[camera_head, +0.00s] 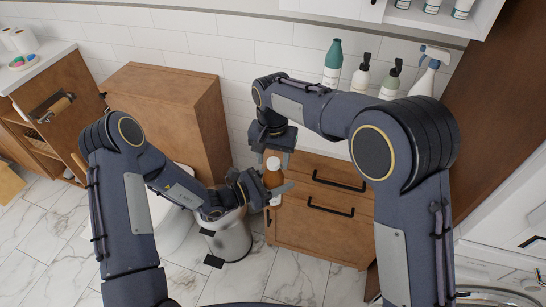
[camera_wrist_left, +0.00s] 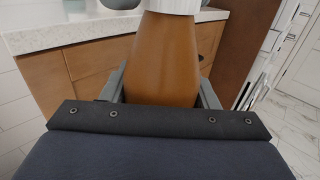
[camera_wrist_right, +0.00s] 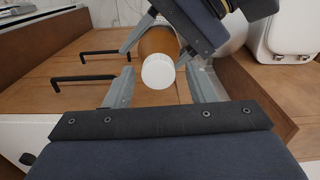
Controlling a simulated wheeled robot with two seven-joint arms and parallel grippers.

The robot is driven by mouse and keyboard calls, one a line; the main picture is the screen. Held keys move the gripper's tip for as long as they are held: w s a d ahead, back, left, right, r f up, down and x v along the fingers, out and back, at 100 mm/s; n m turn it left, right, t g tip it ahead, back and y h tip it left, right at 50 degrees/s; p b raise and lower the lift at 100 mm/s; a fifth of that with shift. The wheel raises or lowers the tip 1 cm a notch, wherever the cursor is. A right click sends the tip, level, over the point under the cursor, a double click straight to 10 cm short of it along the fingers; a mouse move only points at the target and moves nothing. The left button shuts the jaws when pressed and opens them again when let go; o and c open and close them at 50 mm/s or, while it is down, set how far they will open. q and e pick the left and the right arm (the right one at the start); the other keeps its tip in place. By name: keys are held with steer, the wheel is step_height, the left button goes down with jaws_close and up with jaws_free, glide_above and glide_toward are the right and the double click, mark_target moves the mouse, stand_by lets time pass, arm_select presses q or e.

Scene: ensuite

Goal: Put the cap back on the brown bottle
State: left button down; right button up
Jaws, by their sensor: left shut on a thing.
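The brown bottle (camera_head: 272,179) is upright in my left gripper (camera_head: 268,187), whose fingers are shut on its sides; the bottle also fills the middle of the left wrist view (camera_wrist_left: 165,60). The white cap (camera_head: 273,162) sits on top of the bottle, and it shows end-on in the right wrist view (camera_wrist_right: 158,72). I cannot tell whether it is fully seated. My right gripper (camera_head: 271,156) points down from above. In the right wrist view its fingers (camera_wrist_right: 160,80) are apart, with the cap between or just beyond their tips and no clear contact.
A wooden drawer cabinet (camera_head: 310,234) with black handles stands close behind the bottle. On its counter are a green bottle (camera_head: 333,64), pump bottles (camera_head: 361,77) and a spray bottle (camera_head: 425,79). A metal bin (camera_head: 230,240) stands below my left gripper. Marble floor (camera_head: 300,281) is open in front.

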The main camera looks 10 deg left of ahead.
steer(key=shift+r, duration=2.25)
steer(key=shift+c, duration=0.2)
steer(key=n, duration=0.2)
steer(key=r+n, duration=0.1)
steer(key=n, duration=0.3)
steer(key=shift+r, duration=0.35)
steer(key=n, duration=0.2)
steer(key=r+n, duration=0.1)
steer(key=n, duration=0.4)
steer(key=shift+r, duration=0.35)
